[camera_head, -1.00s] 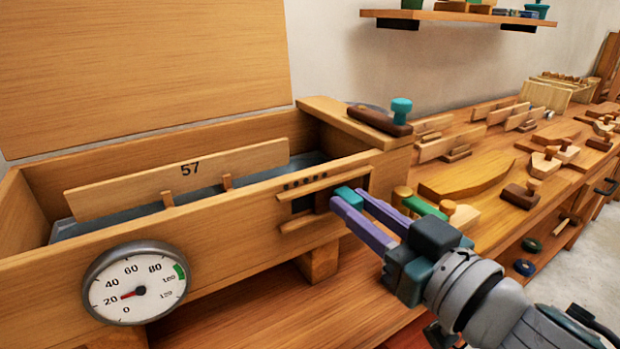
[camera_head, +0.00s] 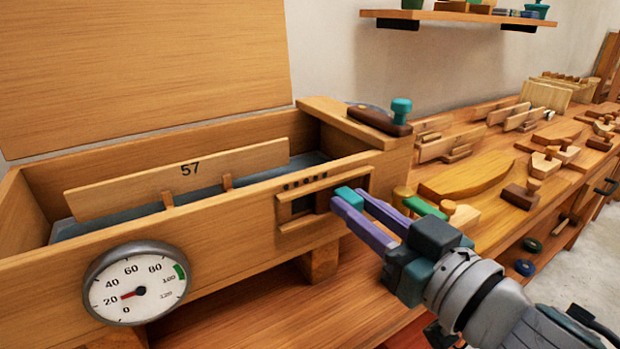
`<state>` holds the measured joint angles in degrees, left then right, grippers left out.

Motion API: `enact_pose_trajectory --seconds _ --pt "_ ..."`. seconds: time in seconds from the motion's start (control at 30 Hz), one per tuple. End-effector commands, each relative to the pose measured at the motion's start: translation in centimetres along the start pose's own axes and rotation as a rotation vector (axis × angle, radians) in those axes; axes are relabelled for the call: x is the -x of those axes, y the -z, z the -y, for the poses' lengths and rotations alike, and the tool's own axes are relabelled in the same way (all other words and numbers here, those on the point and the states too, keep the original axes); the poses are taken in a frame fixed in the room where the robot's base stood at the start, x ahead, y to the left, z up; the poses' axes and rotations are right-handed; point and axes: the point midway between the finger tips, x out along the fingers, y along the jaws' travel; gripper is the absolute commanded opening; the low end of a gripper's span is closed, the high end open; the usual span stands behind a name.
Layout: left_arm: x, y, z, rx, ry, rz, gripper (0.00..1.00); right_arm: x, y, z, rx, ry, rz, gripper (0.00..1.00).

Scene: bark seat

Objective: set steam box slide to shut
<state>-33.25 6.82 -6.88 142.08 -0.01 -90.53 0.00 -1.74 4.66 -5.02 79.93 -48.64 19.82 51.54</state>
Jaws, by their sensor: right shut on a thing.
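The steam box (camera_head: 240,235) is a long wooden box with its lid (camera_head: 140,70) raised. On the right of its front, a vent slide runs in a small wooden frame (camera_head: 308,222), with a dark opening (camera_head: 302,204) visible on its left part. A row of dark holes sits above it. My right gripper (camera_head: 350,199), with purple fingers, is shut on the slide's teal knob (camera_head: 347,193) at the frame's right side. The fingers partly hide the slide. My left gripper is not in view.
A round dial gauge (camera_head: 137,283) on the box front reads near 20. A board marked 57 (camera_head: 185,172) stands inside the box. A teal-knobbed dark block (camera_head: 380,121) sits on the box's right end. Wooden tools and a yellow board (camera_head: 465,176) fill the bench to the right.

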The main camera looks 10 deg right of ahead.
Motion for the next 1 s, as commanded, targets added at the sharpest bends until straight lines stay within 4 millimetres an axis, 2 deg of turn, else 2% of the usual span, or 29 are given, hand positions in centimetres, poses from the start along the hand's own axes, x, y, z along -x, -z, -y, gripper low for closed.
enact_pose_trajectory --seconds 0.3,0.6,0.9,0.93,1.0 --pt "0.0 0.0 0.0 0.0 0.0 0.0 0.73 0.0 0.0 0.2 -0.001 0.0 0.0 0.0" --pt "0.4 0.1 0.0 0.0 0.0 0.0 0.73 0.0 0.0 4.5 -0.004 0.0 0.001 0.0" --pt "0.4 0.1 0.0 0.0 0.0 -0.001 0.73 0.0 0.0 4.9 0.0 0.003 -0.001 0.0" --pt "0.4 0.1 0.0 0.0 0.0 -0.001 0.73 0.0 0.0 4.9 0.0 0.004 -0.001 0.28" --pt "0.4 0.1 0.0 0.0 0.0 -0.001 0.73 0.0 0.0 4.9 0.0 0.004 -0.001 0.36"
